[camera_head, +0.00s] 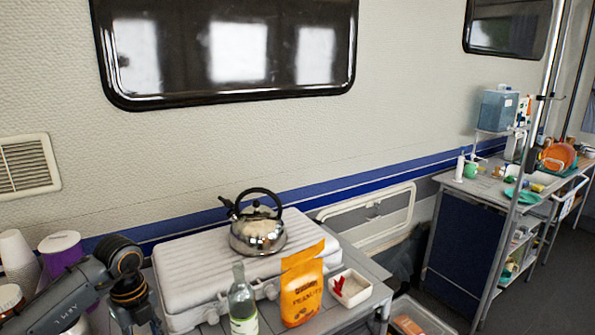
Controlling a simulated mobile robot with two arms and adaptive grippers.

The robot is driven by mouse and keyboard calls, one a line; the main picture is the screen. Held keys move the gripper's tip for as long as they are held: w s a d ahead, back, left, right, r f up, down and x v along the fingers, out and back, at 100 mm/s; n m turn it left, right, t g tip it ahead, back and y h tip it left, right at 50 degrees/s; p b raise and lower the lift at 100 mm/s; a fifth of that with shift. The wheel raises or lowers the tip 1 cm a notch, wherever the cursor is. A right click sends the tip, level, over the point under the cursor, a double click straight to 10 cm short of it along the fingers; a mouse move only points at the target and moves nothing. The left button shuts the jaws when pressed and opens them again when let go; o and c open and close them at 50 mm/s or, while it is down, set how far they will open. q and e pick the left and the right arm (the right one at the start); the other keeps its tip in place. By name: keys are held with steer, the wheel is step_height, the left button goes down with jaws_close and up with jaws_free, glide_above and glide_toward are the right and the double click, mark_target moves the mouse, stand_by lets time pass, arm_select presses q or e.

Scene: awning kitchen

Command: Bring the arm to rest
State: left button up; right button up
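My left arm (72,297) comes in from the lower left, and its joints bend down beside the left end of the white ridged case. The arm runs out of the bottom of the picture, so the fingers of my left gripper do not show. Nothing of my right arm or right gripper is in view.
A steel kettle (258,236) stands on the white case (190,262). A bottle (242,305), an orange peanuts bag (301,292) and a small white tray (350,288) stand in front. A purple tub (60,254) and white cups (15,250) are behind my arm. A cluttered counter (485,188) is at right.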

arm_select(q)
steer(key=s+d+m+t+h, duration=0.3)
steer(key=d+h, duration=0.7)
steer(key=d, duration=1.3)
steer(key=d+r+n+t+h, duration=0.3)
steer(key=d+r+t+h, duration=0.4)
steer(key=r, duration=0.6)
steer(key=w+a+f+n+t+y, duration=0.25)
steer(key=a+n+t+y, duration=0.85)
steer(key=n, duration=0.6)
steer(key=s+a+f+n+g+y, duration=0.65)
steer(key=a+f, duration=0.25)
steer(key=f, duration=0.3)
steer(key=s+f+g, duration=0.6)
steer(key=s+f, duration=0.1)
steer(key=s, duration=0.3)
steer(key=s+f+g, duration=0.5)
steer(key=s+f, duration=0.1)
steer(key=s, duration=0.5)
step_height(320, 180, down, 24)
steer(key=f+g, duration=0.1)
steer(key=s+a+f+g, duration=0.1)
steer(key=s+a+f, duration=0.1)
steer(key=s+f, duration=1.4)
steer(key=shift+s+f+m, duration=0.25)
steer(key=shift+s+m, duration=0.1)
steer(key=shift+s, duration=0.6)
